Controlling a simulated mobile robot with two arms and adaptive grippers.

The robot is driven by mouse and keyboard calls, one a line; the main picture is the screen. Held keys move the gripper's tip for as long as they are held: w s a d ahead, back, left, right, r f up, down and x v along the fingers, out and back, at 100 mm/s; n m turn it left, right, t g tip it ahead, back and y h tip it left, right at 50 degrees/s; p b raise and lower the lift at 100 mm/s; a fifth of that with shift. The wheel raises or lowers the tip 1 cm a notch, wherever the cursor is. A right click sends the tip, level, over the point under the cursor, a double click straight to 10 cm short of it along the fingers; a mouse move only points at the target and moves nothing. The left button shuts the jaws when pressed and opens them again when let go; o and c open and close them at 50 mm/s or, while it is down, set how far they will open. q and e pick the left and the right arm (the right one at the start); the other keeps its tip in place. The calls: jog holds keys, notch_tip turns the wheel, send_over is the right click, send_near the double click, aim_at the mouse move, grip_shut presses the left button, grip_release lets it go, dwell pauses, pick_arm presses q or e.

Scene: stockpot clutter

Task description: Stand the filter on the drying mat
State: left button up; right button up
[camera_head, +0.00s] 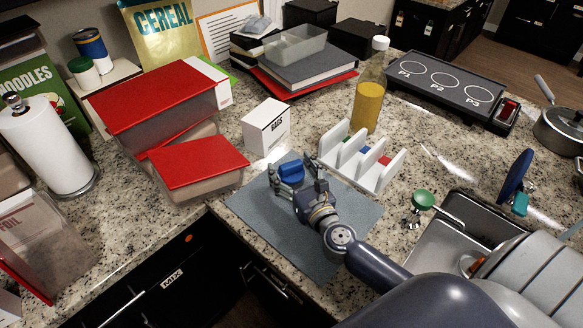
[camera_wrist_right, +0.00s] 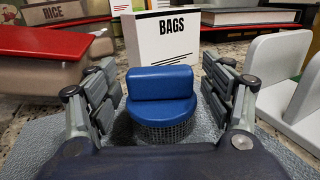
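The filter (camera_head: 291,172) has a blue cap with a raised grip and a grey mesh body below. It stands upright on the grey-blue drying mat (camera_head: 255,212), near the mat's back edge. In the right wrist view the filter (camera_wrist_right: 162,90) is centred between the fingers, mesh down on the mat. My right gripper (camera_head: 295,180) is open around it, low over the mat, with a gap on each side; its fingers also show in the wrist view (camera_wrist_right: 163,100). The lowest part of the mesh is partly hidden by the gripper body. My left gripper is out of view.
A white BAGS box (camera_head: 266,127) stands just behind the filter. A white rack (camera_head: 362,160) is close on the right, and red-lidded containers (camera_head: 198,162) are on the left. The mat's front part is bare. A sink (camera_head: 440,250) lies at right.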

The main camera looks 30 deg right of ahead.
jog(key=shift+r, duration=0.25)
jog(key=s+b, duration=0.1)
jog(key=s, duration=0.2)
jog(key=s+b, duration=0.1)
jog(key=s, duration=0.2)
jog(key=s+b, duration=0.1)
jog(key=s, duration=0.3)
jog(key=shift+s+a+f, duration=0.1)
jog(key=shift+a+f, duration=0.15)
jog(key=shift+a, duration=0.05)
jog(key=shift+s+r, duration=0.2)
jog(key=shift+s, duration=0.7)
